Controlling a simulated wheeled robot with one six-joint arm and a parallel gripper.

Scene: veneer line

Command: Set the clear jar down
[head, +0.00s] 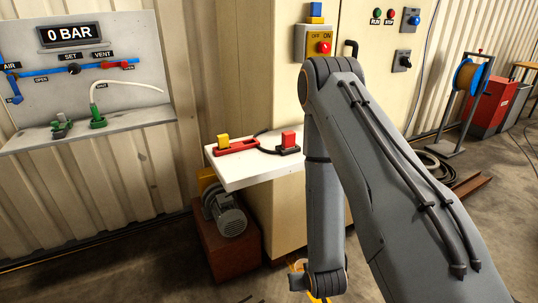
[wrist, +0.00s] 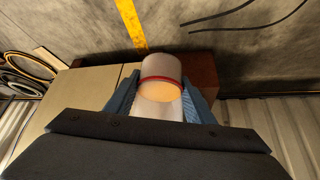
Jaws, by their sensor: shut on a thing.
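The clear jar (wrist: 161,68) shows in the wrist view as a pale, see-through cylinder with a red band round it and an orange-tinted inside. My gripper (wrist: 160,98) has its two blue fingers on either side of the jar and is shut on it. The jar's far end is over or beside a red-brown block; I cannot tell whether it touches anything. In the head view my arm hangs down at the centre, and the gripper and jar are not clearly visible there.
A white shelf (head: 240,176) carries red and yellow blocks. Below it, a grey motor (head: 228,214) sits on a red-brown plinth (head: 232,250). A beige cabinet (head: 265,100) stands behind my arm. A yellow floor stripe (wrist: 131,24) and dark cables (wrist: 228,15) lie on grey floor.

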